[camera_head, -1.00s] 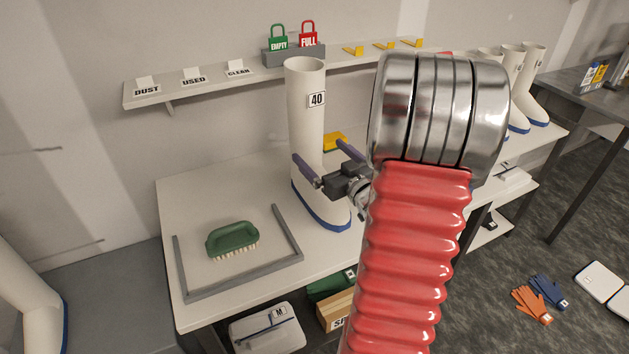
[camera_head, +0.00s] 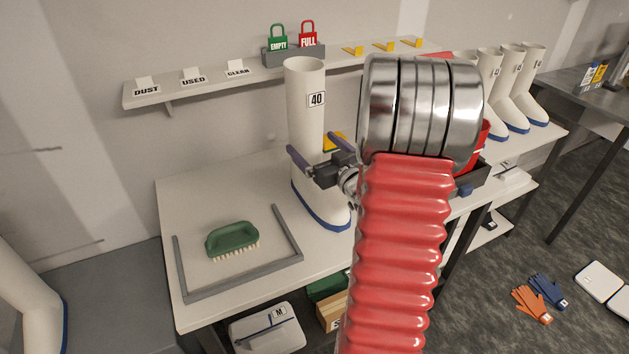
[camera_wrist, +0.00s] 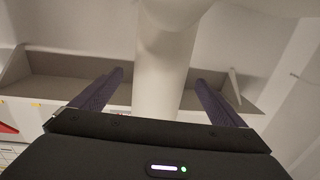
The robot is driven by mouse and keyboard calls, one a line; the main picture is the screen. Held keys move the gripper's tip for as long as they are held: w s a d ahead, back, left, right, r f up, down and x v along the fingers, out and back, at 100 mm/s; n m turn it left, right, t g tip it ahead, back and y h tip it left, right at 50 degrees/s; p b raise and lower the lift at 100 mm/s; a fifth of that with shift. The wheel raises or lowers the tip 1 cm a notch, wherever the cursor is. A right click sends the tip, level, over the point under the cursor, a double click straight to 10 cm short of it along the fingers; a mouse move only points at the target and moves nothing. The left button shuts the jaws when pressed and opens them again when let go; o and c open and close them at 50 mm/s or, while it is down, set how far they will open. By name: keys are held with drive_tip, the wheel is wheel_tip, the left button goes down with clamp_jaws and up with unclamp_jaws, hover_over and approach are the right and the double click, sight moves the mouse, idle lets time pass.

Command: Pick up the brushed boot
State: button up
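The boot (camera_head: 306,105) is tall and white with a blue sole and a "40" label, and stands upright on the white bench. In the wrist view its pale shaft (camera_wrist: 160,75) runs down the middle. My gripper (camera_head: 308,143) is open at the boot's shaft, with one purple finger on each side. In the wrist view the fingers of my gripper (camera_wrist: 159,78) flank the shaft, with a visible gap on both sides. A green brush (camera_head: 232,238) lies on the bench inside a grey three-sided frame (camera_head: 240,279).
A wall shelf (camera_head: 215,87) with labels and green and red lock-shaped signs (camera_head: 293,39) runs behind the boot. Several other white boots (camera_head: 513,92) stand at the right. My red arm hides part of the bench.

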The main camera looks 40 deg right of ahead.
sight(316, 114)
drive_tip(key=shift+r, duration=0.1)
drive_tip(key=c, duration=2.1)
drive_tip(key=shift+o, duration=0.2)
drive_tip(key=shift+r, duration=5.05)
